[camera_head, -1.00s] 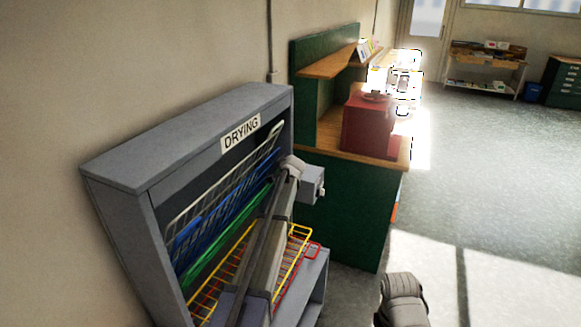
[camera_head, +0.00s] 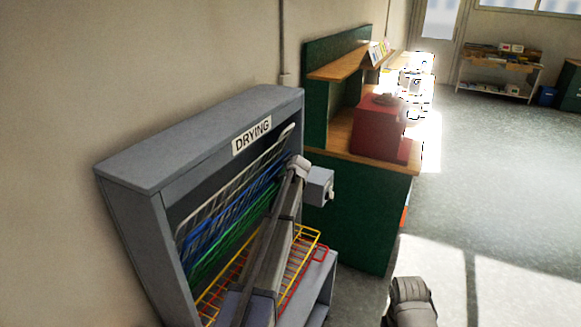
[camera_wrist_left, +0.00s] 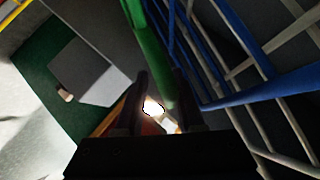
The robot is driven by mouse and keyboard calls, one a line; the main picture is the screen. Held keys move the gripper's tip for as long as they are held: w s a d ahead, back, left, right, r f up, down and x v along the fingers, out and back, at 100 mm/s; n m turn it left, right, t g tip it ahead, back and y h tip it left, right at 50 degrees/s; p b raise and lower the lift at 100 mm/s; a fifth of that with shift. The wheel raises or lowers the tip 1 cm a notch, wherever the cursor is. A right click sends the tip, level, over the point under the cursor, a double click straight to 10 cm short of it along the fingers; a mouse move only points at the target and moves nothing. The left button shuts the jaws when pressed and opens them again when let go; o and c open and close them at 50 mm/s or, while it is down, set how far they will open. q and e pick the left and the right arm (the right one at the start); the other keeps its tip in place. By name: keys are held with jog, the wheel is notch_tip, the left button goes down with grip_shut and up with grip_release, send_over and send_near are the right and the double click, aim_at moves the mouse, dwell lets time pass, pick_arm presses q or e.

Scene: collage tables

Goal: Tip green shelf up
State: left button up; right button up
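The grey drying rack (camera_head: 180,135) stands at the left in the head view, with a "DRYING" label. Its green wire shelf (camera_head: 235,237) is tilted steeply, below the blue shelf (camera_head: 228,207) and the white shelf (camera_head: 240,176). The yellow shelf (camera_head: 305,232) and red shelf (camera_head: 308,263) lie lower and flatter. My left arm crosses the rack's front and hides part of the shelves. In the left wrist view the green bar (camera_wrist_left: 150,45) runs between the fingers of my left gripper (camera_wrist_left: 161,105), nearer one finger. The fingers are apart.
A green bench (camera_head: 365,215) with a wooden top stands just right of the rack and carries a red box (camera_head: 380,130). A grey box (camera_head: 320,187) is at the bench's near side. The wall is close behind the rack. Open floor (camera_head: 500,180) lies to the right.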

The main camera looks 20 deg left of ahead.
pick_arm(q)
jog(key=d+f+m+t+y+b, duration=0.2)
jog(key=d+f+b, duration=0.6)
jog(key=b, duration=1.1)
jog(key=d+f+m+t+y+b, duration=0.2)
jog(key=d+f+b, duration=0.6)
jog(key=f+b, duration=0.9)
jog(key=shift+s+f+m+y+b, duration=0.3)
jog(key=shift+m+y+b, duration=1)
jog(key=shift+b, duration=0.3)
jog(key=shift+d, duration=0.15)
jog(key=shift+f, duration=0.1)
